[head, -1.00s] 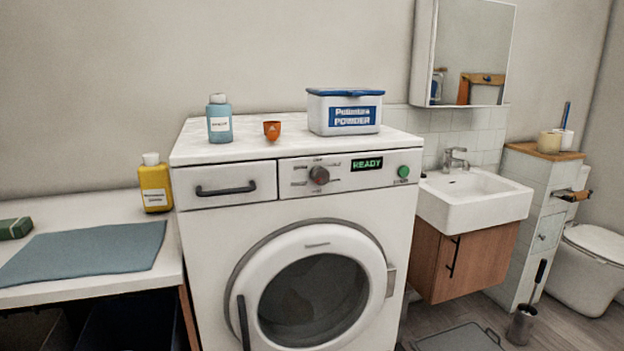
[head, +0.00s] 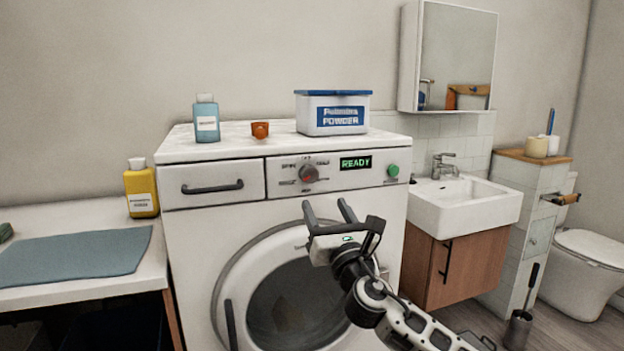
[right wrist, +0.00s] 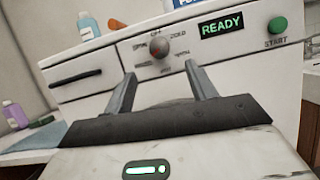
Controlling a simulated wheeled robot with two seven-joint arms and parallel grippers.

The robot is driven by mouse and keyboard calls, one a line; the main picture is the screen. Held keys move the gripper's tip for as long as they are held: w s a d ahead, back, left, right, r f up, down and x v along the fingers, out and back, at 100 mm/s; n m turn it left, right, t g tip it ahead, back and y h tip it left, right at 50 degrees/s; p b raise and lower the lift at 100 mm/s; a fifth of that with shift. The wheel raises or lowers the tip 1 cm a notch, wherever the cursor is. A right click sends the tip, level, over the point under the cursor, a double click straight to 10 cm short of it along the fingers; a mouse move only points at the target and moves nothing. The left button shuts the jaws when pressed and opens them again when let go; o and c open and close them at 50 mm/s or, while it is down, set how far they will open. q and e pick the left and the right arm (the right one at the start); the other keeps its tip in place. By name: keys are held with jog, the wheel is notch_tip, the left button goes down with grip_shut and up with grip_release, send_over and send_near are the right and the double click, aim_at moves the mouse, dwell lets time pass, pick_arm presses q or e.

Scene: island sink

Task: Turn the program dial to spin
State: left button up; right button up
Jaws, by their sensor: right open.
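The program dial (head: 308,174) is a round grey knob with a red mark, on the front panel of the white washing machine (head: 186,245). Labels ring it; the dial also shows in the right wrist view (right wrist: 158,50), where "SPIN" appears at its upper left and "OFF" above it. The display (head: 355,163) reads READY. My right gripper (head: 325,207) is open and empty, below and slightly right of the dial, in front of the door's upper part. In the right wrist view its fingers (right wrist: 163,82) point towards the panel, apart from the dial. My left gripper is out of view.
A green start button (head: 392,170) is right of the display. The drawer handle (head: 212,187) is left of the dial. The panel's front is clear.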

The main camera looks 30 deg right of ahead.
aim_at(311, 178)
jog(key=x, duration=0.9)
jog(key=shift+w+d, duration=0.1)
jog(key=shift+w, duration=0.3)
jog(key=shift+c, duration=0.4)
jog(key=c, duration=0.9)
